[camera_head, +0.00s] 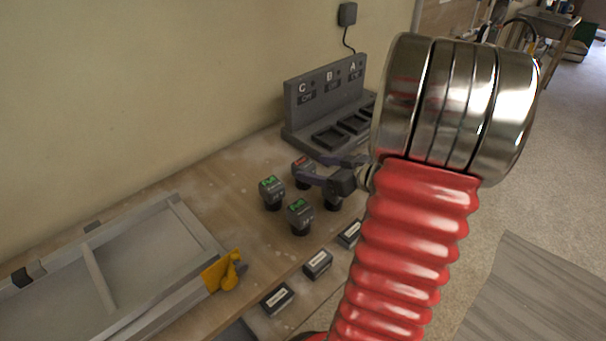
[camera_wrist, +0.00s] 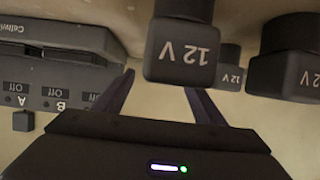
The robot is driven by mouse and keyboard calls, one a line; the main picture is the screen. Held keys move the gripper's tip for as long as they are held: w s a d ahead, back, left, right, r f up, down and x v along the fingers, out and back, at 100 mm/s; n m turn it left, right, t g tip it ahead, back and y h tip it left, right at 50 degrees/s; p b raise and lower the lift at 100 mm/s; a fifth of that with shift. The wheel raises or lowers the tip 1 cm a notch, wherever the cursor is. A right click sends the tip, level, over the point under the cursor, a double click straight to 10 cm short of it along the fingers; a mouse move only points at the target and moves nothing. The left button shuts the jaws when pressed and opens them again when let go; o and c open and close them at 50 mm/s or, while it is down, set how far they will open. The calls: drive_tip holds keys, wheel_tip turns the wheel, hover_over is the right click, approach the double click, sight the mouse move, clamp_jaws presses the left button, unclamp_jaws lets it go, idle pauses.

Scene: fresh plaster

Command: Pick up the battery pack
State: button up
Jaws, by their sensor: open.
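Several dark, block-shaped battery packs stand on the wooden bench. Two have green tops (camera_head: 271,191) (camera_head: 299,215), one has a red top (camera_head: 302,168), and another (camera_head: 332,203) is partly hidden behind my arm. My gripper (camera_head: 311,168) is open, its purple-grey fingers reaching left around or beside the red-topped pack. In the wrist view, which looks upside down, a pack marked "12 V" (camera_wrist: 180,55) lies ahead between the open fingers (camera_wrist: 159,80), nearer the right one. Contact cannot be told. Two more packs (camera_wrist: 229,76) (camera_wrist: 288,72) show to its right.
A grey charging station (camera_head: 325,90) with bays labelled A, B and C stands behind, against the wall. Small labelled boxes (camera_head: 318,262) line the bench's front edge. Bare bench separates tray and packs.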

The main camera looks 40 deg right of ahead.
drive_tip(key=shift+x, duration=2.6)
drive_tip(key=shift+a+r, duration=0.1)
drive_tip(key=c, duration=1.4)
